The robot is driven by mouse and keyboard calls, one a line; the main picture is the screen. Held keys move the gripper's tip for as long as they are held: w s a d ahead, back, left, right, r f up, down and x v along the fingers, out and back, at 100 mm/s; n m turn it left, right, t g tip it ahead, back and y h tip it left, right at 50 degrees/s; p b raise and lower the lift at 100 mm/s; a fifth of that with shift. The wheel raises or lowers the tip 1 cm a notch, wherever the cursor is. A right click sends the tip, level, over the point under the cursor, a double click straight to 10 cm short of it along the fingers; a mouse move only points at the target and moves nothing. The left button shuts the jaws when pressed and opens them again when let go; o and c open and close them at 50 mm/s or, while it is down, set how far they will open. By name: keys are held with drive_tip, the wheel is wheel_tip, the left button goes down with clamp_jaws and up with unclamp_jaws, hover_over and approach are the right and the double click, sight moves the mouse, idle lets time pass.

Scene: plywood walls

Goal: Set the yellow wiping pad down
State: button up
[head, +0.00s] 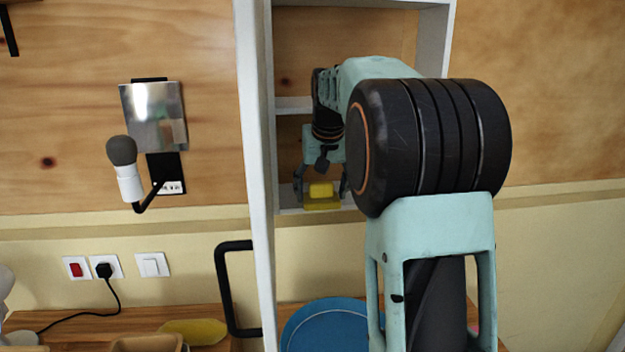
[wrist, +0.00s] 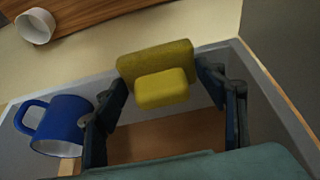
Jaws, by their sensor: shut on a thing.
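The yellow wiping pad (head: 322,203) has a flat base and a smaller raised block on it. In the wrist view the pad (wrist: 150,62) lies between the fingers of my gripper (wrist: 164,86), which is shut on it. In the head view my gripper (head: 321,187) hangs pointing down inside the white shelf unit, with the pad at the level of the lower shelf board (head: 288,201). I cannot tell whether the pad touches the board.
A blue mug (wrist: 62,126) lies close to the left finger in the wrist view. A white cup (wrist: 36,26) is beyond the shelf edge. The shelf's side panel (head: 257,150) stands left of my gripper. A blue plate (head: 325,330) is below on the counter.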

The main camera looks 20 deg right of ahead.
sight(319, 181)
drive_tip(key=w+p, duration=0.1)
drive_tip(key=w, duration=0.1)
drive_tip(key=w+d+p, duration=0.1)
drive_tip(key=w, duration=0.2)
drive_tip(key=shift+s+f, duration=0.15)
drive_tip(key=shift+f, duration=0.1)
drive_tip(key=shift+f, duration=0.25)
drive_tip(key=o, duration=1.1)
drive_tip(key=shift+r, duration=0.1)
